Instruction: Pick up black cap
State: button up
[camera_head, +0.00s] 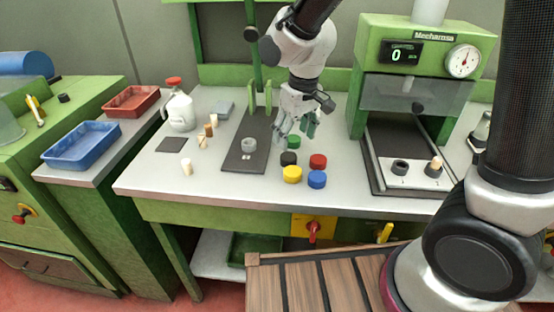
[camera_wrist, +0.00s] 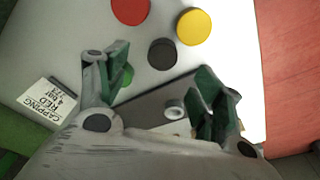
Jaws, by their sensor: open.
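The black cap (camera_head: 288,158) lies on the grey table, beside the yellow cap (camera_head: 292,174) and the red cap (camera_head: 318,161). In the wrist view the black cap (camera_wrist: 162,52) is a dark disc ahead of the fingers, with nothing gripping it. My gripper (camera_head: 297,128) hangs above the table, just behind the black cap, near the green cap (camera_head: 293,142). In the wrist view my gripper (camera_wrist: 165,88) is open and empty, its green-padded fingers wide apart. The green cap (camera_wrist: 127,74) shows partly behind the left finger.
A blue cap (camera_head: 317,179) lies near the front. A dark plate (camera_head: 236,165) with a grey ring (camera_head: 249,145) is to the left. A green press (camera_head: 420,70) stands at the right. Several corks and a white jug (camera_head: 180,111) are farther left.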

aim_at(289, 156)
jog(key=f, duration=0.5)
jog(key=a+f, duration=0.1)
jog(key=f, duration=0.1)
jog(key=shift+w+f, duration=0.3)
jog(key=shift+w, duration=0.1)
jog(key=c, duration=0.8)
